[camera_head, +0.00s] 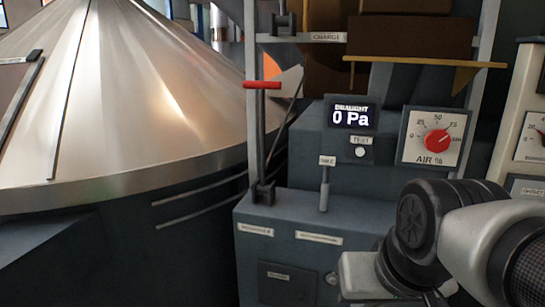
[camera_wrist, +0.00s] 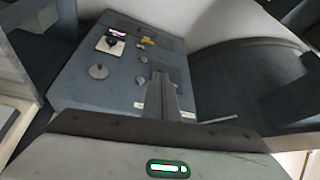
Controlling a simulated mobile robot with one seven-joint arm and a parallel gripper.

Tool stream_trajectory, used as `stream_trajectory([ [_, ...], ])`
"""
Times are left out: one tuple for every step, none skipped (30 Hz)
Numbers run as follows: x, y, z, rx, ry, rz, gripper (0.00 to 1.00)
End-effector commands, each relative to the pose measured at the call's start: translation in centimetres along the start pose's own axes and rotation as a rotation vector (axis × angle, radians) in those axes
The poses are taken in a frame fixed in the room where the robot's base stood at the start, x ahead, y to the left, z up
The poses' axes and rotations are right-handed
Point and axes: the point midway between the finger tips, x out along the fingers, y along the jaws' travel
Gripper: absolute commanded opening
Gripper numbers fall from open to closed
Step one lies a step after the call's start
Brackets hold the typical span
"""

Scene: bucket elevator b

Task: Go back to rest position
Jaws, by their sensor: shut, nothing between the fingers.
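My gripper (camera_wrist: 162,78) shows in the wrist view as narrow grey fingers closed together in front of the hand body, with nothing between them. Its tips point toward a dark grey control console, apart from it as far as I can tell. In the head view my arm comes in from the lower right, in front of the console (camera_head: 285,215). The fingertips are out of sight there. No separate task object is named.
The console carries a draught display (camera_head: 351,116) reading 0 Pa, a red AIR % knob (camera_head: 437,142) and a small lever (camera_head: 325,190). A red handle (camera_head: 262,85) sits on an upright rail. A large metal cone (camera_head: 110,90) stands left.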

Motion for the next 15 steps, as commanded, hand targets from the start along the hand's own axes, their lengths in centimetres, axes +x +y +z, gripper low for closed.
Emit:
stream_trajectory([
  [-0.7, 0.1, 0.5, -0.011, 0.023, 0.014, 0.0],
  [-1.0, 0.1, 0.8, -0.017, 0.034, 0.022, 0.0],
  [-1.4, 0.2, 1.2, -0.028, 0.048, 0.034, 0.0],
  [-1.9, 0.2, 1.3, -0.034, 0.056, 0.042, 0.0],
  [-3.2, 0.1, 0.4, -0.033, 0.049, 0.038, 0.0],
  [-4.0, 0.0, 0.0, -0.033, 0.046, 0.036, 0.0],
  [-4.5, 0.0, -0.3, -0.032, 0.046, 0.036, 0.0],
  [-5.1, -0.1, -0.5, -0.032, 0.045, 0.036, 0.0],
  [-5.9, -0.1, -0.9, -0.032, 0.045, 0.035, 0.0],
  [-6.5, -0.1, -1.2, -0.032, 0.045, 0.035, 0.0],
  [-7.1, -0.1, -1.5, -0.032, 0.045, 0.035, 0.0],
  [-8.0, -0.2, -1.9, -0.032, 0.045, 0.035, 0.0],
  [-8.7, -0.2, -2.3, -0.031, 0.045, 0.035, 0.0],
  [-9.4, -0.3, -2.6, -0.031, 0.045, 0.035, 0.0],
  [-10.6, -0.3, -3.2, -0.031, 0.045, 0.034, 0.0],
])
